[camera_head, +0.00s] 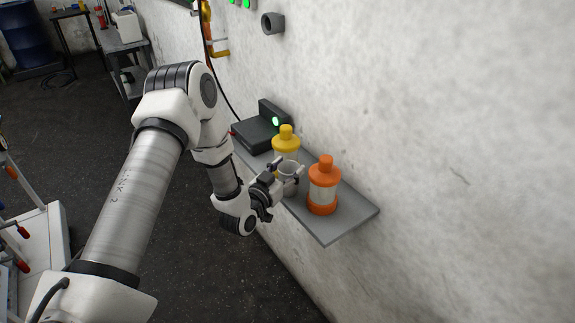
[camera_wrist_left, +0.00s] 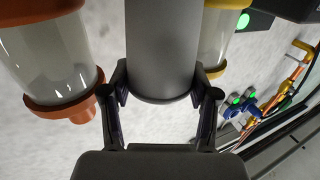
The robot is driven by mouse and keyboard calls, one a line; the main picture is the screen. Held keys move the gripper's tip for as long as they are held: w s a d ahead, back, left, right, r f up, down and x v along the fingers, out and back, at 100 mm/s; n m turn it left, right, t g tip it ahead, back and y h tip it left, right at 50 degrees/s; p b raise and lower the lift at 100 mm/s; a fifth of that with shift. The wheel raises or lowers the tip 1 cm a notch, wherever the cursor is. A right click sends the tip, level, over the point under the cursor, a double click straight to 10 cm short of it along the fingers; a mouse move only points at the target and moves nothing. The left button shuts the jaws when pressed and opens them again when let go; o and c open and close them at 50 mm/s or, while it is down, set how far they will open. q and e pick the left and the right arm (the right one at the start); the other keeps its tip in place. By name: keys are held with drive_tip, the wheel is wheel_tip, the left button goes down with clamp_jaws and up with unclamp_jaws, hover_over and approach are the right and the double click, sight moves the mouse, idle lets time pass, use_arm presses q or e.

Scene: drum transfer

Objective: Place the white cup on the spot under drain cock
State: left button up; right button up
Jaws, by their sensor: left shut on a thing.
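The cup (camera_head: 289,174) is between the fingers of my left gripper (camera_head: 287,178), at the shelf's front side in the head view. It looks pale grey there and fills the upper middle of the left wrist view as a plain grey cylinder (camera_wrist_left: 163,50). The left gripper (camera_wrist_left: 163,95) is shut on it, one finger on each side. I cannot tell whether the cup's base touches the shelf. My right gripper is not in view. I cannot make out the drain cock or the spot under it for certain.
A grey wall shelf (camera_head: 331,228) holds an orange-capped bottle (camera_head: 323,187) right of the cup, a yellow-capped bottle (camera_head: 286,140) behind it and a black device (camera_head: 256,134). Copper piping (camera_wrist_left: 289,72) with blue fittings (camera_wrist_left: 240,103) shows in the wrist view.

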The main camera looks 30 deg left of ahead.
use_arm(q)
drive_tip(key=shift+f, duration=0.1)
drive_tip(key=o, duration=0.9)
drive_tip(key=shift+c, duration=0.2)
